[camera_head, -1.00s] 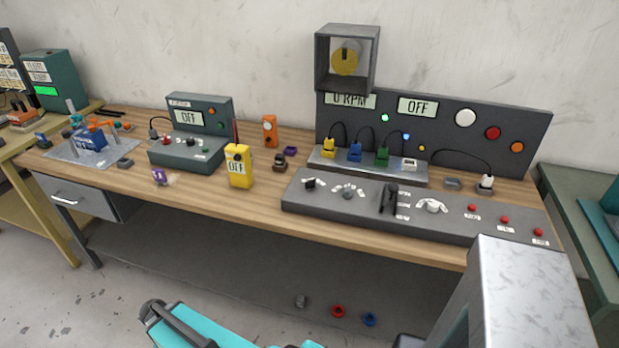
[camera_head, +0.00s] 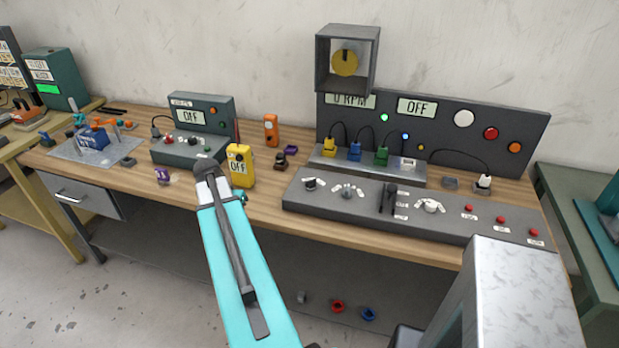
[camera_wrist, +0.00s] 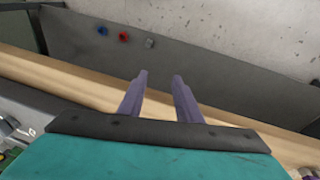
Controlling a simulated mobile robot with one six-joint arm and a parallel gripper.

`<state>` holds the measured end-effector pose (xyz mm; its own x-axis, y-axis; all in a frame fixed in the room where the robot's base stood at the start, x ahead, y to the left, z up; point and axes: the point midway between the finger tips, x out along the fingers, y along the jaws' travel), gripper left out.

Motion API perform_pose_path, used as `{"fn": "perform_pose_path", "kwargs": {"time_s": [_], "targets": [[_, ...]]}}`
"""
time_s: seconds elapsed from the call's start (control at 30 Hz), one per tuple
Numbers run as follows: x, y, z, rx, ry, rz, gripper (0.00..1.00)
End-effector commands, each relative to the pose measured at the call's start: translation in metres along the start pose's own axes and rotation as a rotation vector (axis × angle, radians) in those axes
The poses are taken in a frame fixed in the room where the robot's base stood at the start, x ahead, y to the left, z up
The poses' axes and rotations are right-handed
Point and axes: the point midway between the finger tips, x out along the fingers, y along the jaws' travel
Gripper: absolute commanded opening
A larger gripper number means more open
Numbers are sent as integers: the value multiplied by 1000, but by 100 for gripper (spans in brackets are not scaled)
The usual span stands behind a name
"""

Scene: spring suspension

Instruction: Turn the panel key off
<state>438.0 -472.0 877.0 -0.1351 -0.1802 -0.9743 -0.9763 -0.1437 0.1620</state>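The sloped grey control panel (camera_head: 330,205) lies along the front right of the bench. It carries a dark rotary knob (camera_head: 310,184), a grey knob (camera_head: 348,192), an upright black lever (camera_head: 388,198) and a white-marked knob (camera_head: 431,206). I cannot tell for sure which of these is the key, or its position. The display (camera_head: 417,106) above reads OFF. My gripper (camera_wrist: 160,76) shows in the wrist view with two purple fingers apart and nothing between them, in front of the bench's wooden edge. It cannot be made out in the head view.
A yellow meter (camera_head: 240,166) and a small grey console (camera_head: 190,150) stand left of the panel. Red buttons (camera_head: 501,217) sit at its right end. Plugs with cables stand on a ledge behind it.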

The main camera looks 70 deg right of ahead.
Motion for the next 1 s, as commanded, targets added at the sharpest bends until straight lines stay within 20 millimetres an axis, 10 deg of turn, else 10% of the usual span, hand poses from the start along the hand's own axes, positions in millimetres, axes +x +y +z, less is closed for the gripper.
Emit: {"fn": "perform_pose_path", "kwargs": {"time_s": [0.3,0.6,1.0], "targets": [[-83,98,-101,331,92,3,31],[-144,186,-154,576,161,12,31],[-157,206,-162,631,176,15,31]]}}
